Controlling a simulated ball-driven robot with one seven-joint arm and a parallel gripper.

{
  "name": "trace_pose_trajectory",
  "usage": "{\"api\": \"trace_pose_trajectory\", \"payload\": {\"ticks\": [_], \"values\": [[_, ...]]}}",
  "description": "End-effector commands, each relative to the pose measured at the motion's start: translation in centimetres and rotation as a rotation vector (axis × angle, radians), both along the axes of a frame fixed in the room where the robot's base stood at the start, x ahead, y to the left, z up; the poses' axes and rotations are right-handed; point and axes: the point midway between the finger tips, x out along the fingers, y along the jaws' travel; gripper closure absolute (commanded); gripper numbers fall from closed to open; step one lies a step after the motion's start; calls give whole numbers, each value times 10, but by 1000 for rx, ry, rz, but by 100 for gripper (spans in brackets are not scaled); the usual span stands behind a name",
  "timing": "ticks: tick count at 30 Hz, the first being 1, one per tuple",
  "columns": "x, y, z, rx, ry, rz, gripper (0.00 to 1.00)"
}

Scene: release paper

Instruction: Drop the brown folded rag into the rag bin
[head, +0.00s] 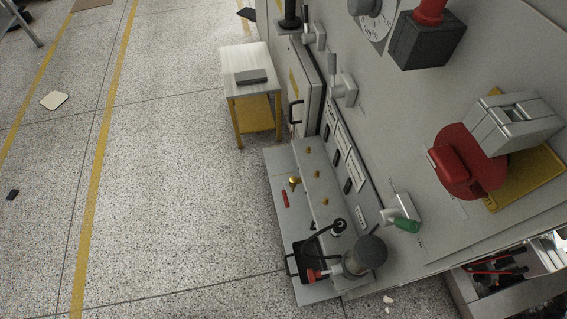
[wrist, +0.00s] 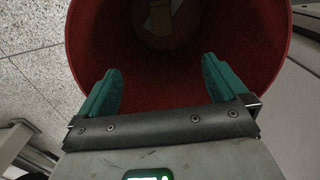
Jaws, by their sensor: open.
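In the wrist view, a red round bin (wrist: 272,62) fills the upper middle, seen from above through its open mouth. My gripper (wrist: 161,72) has two teal fingers spread apart over the bin's mouth, with nothing between them. Dim brownish folded shapes (wrist: 160,18) lie deep inside the bin. The light is too low to tell whether one is the brown folded rag. Neither my gripper nor the bin shows in the head view.
In the head view, a grey machine panel (head: 375,125) with switches and levers fills the right. A small table (head: 245,60) bearing a dark grey block (head: 251,77) stands beside it. The speckled floor (head: 180,200) at left is largely clear, with a pale scrap (head: 54,100).

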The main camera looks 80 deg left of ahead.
Motion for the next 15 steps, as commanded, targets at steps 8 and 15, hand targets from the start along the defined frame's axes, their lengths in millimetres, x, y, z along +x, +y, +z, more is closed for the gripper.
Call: {"api": "trace_pose_trajectory", "payload": {"ticks": [8,15], "values": [[0,0,37,0,-3,0,0],[0,0,82,0,-2,0,0]]}}
